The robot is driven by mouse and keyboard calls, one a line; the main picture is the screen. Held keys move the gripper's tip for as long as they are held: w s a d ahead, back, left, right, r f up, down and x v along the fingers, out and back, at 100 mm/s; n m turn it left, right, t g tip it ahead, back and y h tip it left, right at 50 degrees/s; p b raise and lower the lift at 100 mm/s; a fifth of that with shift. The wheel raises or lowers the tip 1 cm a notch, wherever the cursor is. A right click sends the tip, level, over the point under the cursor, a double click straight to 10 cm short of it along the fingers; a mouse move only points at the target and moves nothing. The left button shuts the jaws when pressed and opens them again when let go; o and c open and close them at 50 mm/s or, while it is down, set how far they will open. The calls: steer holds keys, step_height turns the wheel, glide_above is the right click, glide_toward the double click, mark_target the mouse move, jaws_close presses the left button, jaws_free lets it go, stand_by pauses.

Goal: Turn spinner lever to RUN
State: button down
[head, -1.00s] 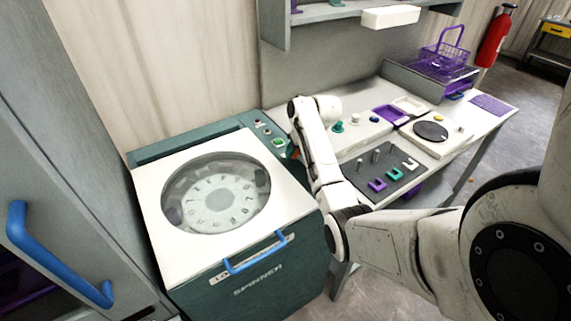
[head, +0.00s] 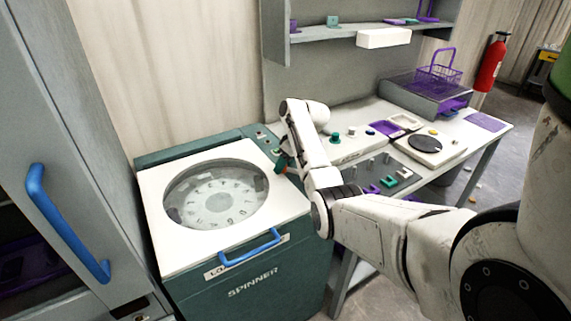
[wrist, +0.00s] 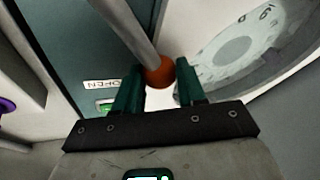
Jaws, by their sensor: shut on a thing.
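The spinner (head: 262,290) is a teal machine with a white top, a round window and a blue front handle (head: 250,247). Its lever shows in the wrist view as a grey rod (wrist: 128,28) ending in an orange knob (wrist: 159,71). My gripper (wrist: 158,68) has its green fingers shut on the knob, one on each side. In the head view my gripper (head: 282,163) is at the right edge of the spinner's top; the lever is hidden there.
A workbench to the right carries a grey mat (head: 385,172), trays, a white unit with a black disc (head: 430,143) and a purple basket (head: 440,68). A shelf (head: 375,30) hangs above it. A grey cabinet with a blue handle (head: 65,225) stands left.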

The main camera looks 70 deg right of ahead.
steer(key=shift+a, duration=0.2)
stand_by(0.4)
steer(key=c, duration=0.7)
jaws_free()
steer(key=b+v, duration=0.1)
steer(key=v, duration=0.9)
steer(key=shift+s+d+r, duration=0.15)
steer(key=shift+r, duration=0.25)
